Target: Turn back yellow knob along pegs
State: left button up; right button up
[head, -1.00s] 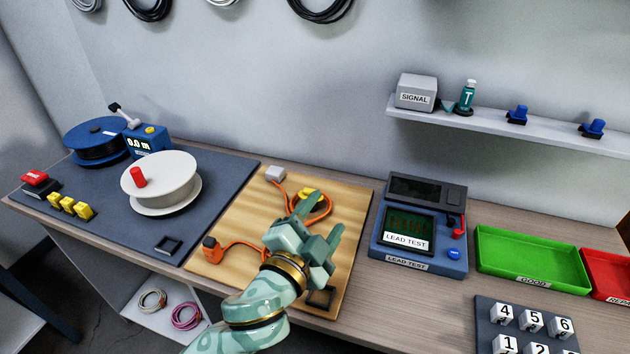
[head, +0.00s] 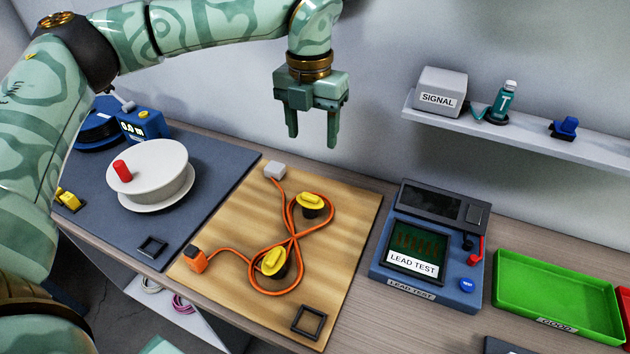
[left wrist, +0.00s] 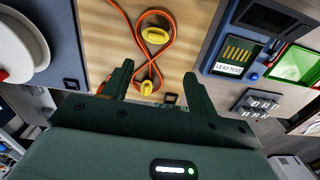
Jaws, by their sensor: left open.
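A wooden board (head: 237,230) lies on the bench. Two yellow knobs on dark pegs stand on it, the far one (head: 311,199) and the near one (head: 274,261). An orange cable (head: 297,235) winds around both pegs in a figure eight; its white end is at the back and its orange end at the left. My left gripper (head: 312,143) is open and empty, pointing down above the back of the board, apart from the knobs. In the left wrist view both knobs show beyond its fingers, one (left wrist: 155,36) farther off and one (left wrist: 147,87) between the fingertips. My right gripper is not in view.
A white reel (head: 158,170) with a red handle stands left of the board. A blue lead tester (head: 430,245) and a green tray (head: 556,298) stand to the right. A wall shelf (head: 540,139) holds a signal box and a bottle. A dark square frame (head: 308,321) sits at the board's front corner.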

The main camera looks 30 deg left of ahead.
aim_at(310, 195)
pick_arm(q)
jog(key=f+b, duration=0.1)
jog(key=f, duration=0.4)
jog(key=f+b, duration=0.2)
jog(key=f, duration=0.3)
jog(key=f+b, duration=0.1)
jog(key=f, duration=0.4)
jog(key=shift+a+f, duration=0.35)
jog(key=shift+f, duration=0.05)
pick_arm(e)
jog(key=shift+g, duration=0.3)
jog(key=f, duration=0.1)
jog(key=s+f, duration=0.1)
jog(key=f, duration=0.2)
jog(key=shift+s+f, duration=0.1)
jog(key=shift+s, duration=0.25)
pick_arm(q)
jog(key=c, duration=1)
